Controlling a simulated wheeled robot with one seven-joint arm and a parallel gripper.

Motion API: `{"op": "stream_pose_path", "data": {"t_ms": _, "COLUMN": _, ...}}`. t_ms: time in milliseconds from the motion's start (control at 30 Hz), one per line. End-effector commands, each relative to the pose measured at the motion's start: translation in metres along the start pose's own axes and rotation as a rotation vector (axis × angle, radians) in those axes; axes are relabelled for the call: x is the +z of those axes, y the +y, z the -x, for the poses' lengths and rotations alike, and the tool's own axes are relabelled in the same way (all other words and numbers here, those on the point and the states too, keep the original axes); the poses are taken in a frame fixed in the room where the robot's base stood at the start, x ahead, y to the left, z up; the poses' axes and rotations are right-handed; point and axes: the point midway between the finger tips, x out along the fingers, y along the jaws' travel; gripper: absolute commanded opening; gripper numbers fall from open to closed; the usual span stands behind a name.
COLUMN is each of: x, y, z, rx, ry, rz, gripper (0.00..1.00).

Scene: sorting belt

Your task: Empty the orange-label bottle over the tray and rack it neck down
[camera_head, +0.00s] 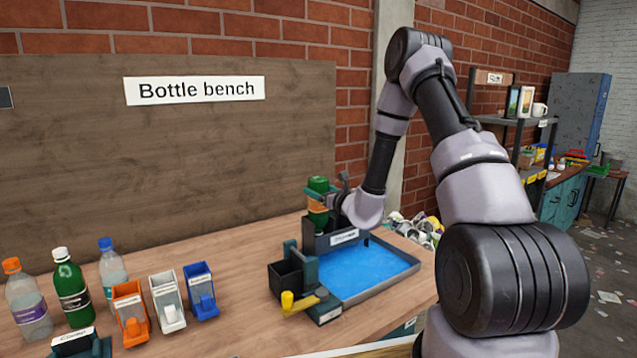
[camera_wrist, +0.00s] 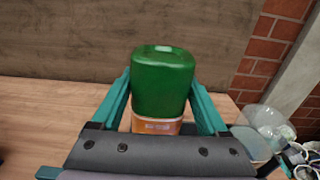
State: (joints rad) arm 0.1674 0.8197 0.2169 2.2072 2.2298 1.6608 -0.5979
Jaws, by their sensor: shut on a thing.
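The orange-label bottle (camera_head: 318,185) is green and stands upside down, its flat base uppermost. My gripper (camera_head: 322,202) is shut on it around the orange label. In the wrist view the bottle (camera_wrist: 163,82) sits between the two teal fingers, base up, with the orange label (camera_wrist: 157,126) low between them. Its lower end is at the dark rack (camera_head: 322,243) at the back of the tray; the neck is hidden, so I cannot tell how far it sits in. The tray (camera_head: 395,278) has a grey rim and a blue surface inside.
Three capped bottles stand at left: clear with orange cap (camera_head: 27,300), green (camera_head: 70,290), and clear with blue cap (camera_head: 112,265). Orange (camera_head: 130,312), white (camera_head: 167,302) and blue (camera_head: 201,290) dispensers stand beside them. A dark box with a yellow handle (camera_head: 300,302) adjoins the tray.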

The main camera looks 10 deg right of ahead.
Motion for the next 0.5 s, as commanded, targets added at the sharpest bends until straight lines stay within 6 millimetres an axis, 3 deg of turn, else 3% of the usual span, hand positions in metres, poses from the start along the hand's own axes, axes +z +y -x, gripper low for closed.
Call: {"op": "stream_pose_path", "data": {"t_ms": 500, "x": -0.045, "y": 0.000, "z": 0.000, "rx": -0.001, "ry": 0.000, "rz": 0.000, "gripper": 0.16}}
